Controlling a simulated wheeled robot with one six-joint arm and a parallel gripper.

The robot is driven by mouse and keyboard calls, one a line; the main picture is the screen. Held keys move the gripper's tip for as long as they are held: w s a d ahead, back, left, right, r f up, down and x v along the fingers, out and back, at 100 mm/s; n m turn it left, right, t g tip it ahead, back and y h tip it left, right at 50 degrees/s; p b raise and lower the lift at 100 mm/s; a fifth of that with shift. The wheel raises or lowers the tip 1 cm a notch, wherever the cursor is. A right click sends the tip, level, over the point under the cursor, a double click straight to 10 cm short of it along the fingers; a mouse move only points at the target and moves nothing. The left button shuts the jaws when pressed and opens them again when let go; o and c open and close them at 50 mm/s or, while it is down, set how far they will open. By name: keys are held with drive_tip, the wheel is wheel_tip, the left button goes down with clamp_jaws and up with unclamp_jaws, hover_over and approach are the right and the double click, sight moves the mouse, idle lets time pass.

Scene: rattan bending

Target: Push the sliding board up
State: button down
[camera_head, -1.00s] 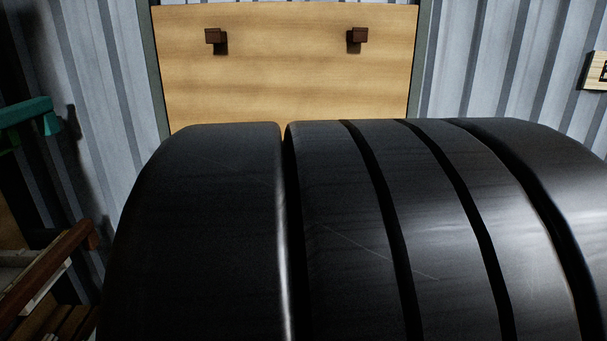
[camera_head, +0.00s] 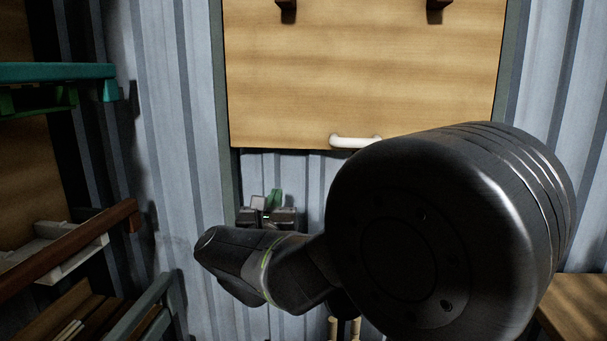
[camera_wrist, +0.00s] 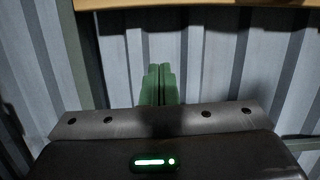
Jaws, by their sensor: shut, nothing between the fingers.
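The sliding board (camera_head: 360,80) is a light wooden panel in dark side rails on the corrugated wall. Two dark brown pegs stick out near the top of the picture, and a white handle (camera_head: 356,141) sits at its lower edge. In the wrist view only a strip of the board's bottom edge (camera_wrist: 190,4) shows at the top. My gripper (camera_head: 275,198) appears below the board's lower edge, left of the handle, apart from both. Its green fingers (camera_wrist: 159,82) are together and empty, pointing toward the wall. My arm hides part of the board's lower right.
A teal shelf bar (camera_head: 60,72) and a brown rail (camera_head: 75,250) with a white tray (camera_head: 62,258) stand at the left. A wooden surface (camera_head: 580,305) shows at the lower right. Below the board is an opening with corrugated metal behind it.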

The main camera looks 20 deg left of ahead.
drive_tip(key=w+a+r+p, duration=0.3)
drive_tip(key=w+r, duration=0.3)
drive_tip(key=w, duration=0.3)
drive_tip(key=shift+m, duration=0.3)
drive_tip(key=shift+r, duration=0.1)
